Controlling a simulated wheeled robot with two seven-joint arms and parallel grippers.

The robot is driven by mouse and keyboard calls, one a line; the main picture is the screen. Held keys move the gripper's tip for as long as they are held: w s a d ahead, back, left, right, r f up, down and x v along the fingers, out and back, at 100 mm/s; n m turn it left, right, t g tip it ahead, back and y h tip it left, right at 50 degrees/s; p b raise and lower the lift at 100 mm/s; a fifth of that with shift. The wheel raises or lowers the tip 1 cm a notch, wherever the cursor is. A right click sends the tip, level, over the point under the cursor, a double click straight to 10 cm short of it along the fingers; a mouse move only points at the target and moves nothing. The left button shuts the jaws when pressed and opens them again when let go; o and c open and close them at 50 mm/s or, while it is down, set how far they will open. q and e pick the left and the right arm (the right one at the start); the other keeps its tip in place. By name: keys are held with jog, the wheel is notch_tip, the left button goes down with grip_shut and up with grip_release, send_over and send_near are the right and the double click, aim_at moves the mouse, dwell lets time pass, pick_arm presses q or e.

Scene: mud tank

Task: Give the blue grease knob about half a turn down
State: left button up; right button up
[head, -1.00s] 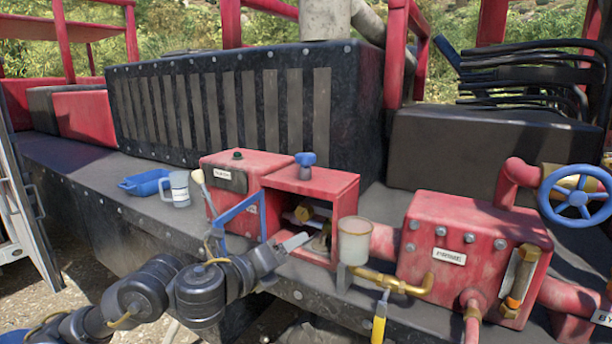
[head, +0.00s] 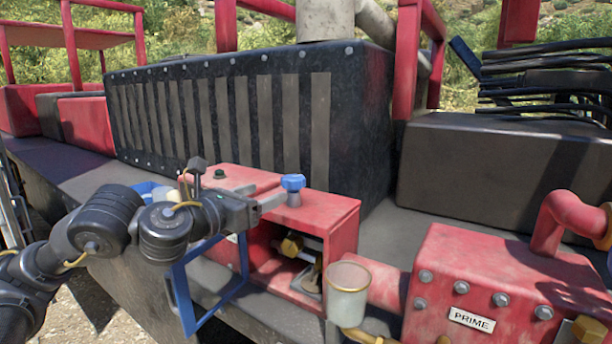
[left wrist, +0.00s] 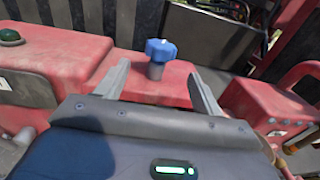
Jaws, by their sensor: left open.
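The blue grease knob (head: 293,183) stands upright on a short grey stem on top of the open-fronted red box (head: 335,213). In the left wrist view the knob (left wrist: 160,50) shows just beyond the fingertips, between the lines of the two fingers. My left gripper (head: 272,203) is open, at about the height of the box top and just left of the knob. Its two fingers (left wrist: 158,75) are spread on either side of the knob's stem in the wrist view, with nothing held. I cannot tell whether a finger touches it. My right gripper is not in view.
A blue frame-like door (head: 213,290) hangs open below my left arm. A clear cup (head: 348,290) stands in front of the box. A red block labelled PRIME (head: 470,270) is at right. The black ribbed housing (head: 345,130) rises behind.

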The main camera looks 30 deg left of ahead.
aim_at(286, 184)
pick_arm(q)
jog(key=shift+w+d+r, duration=0.1)
jog(key=shift+w+d, duration=0.05)
jog(key=shift+w, duration=0.4)
jog(key=shift+w+d+r, duration=0.1)
jog(key=shift+w+d, duration=0.05)
jog(key=shift+w, duration=0.35)
jog(key=w, duration=0.2)
jog(key=w+d, duration=0.1)
jog(key=w, duration=0.2)
jog(key=w+p, duration=0.1)
jog(key=w, duration=0.1)
jog(key=shift+w+d, duration=0.15)
jog(key=shift+w, duration=0.05)
jog(key=shift+w+d+f, duration=0.1)
jog(key=shift+w, duration=0.45)
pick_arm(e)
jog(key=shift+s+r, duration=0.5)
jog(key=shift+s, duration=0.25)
